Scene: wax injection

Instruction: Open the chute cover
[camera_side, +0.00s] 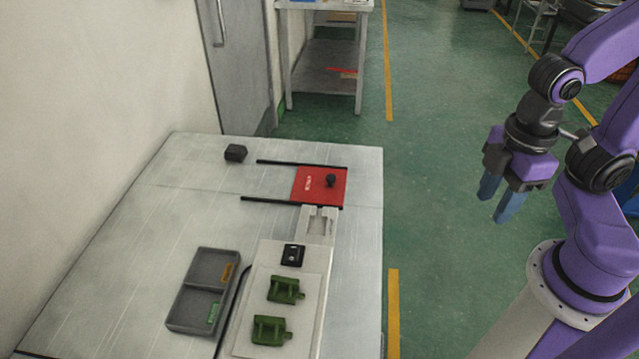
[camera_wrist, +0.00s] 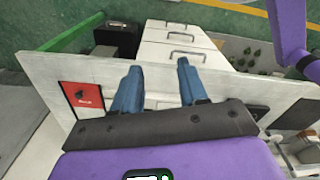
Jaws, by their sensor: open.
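The chute cover is a red plate (camera_side: 307,186) with a black knob (camera_side: 331,180) on top. It lies between two dark parallel rails (camera_side: 290,201) on the grey table, near the table's right edge. A red panel with a black mark (camera_wrist: 82,98) shows at the left in the wrist view; I cannot tell if it is the same plate. My gripper (camera_side: 501,205) hangs to the right of the table, over the floor, well apart from the cover. Its blue fingers are spread and empty; they also show in the wrist view (camera_wrist: 158,88).
A pale fixture (camera_side: 317,224) sits just in front of the cover. A white board (camera_side: 272,340) holds two green parts (camera_side: 286,290) and a black piece (camera_side: 293,255). A grey two-compartment tray (camera_side: 188,328) is left of it. A black block (camera_side: 235,153) lies behind.

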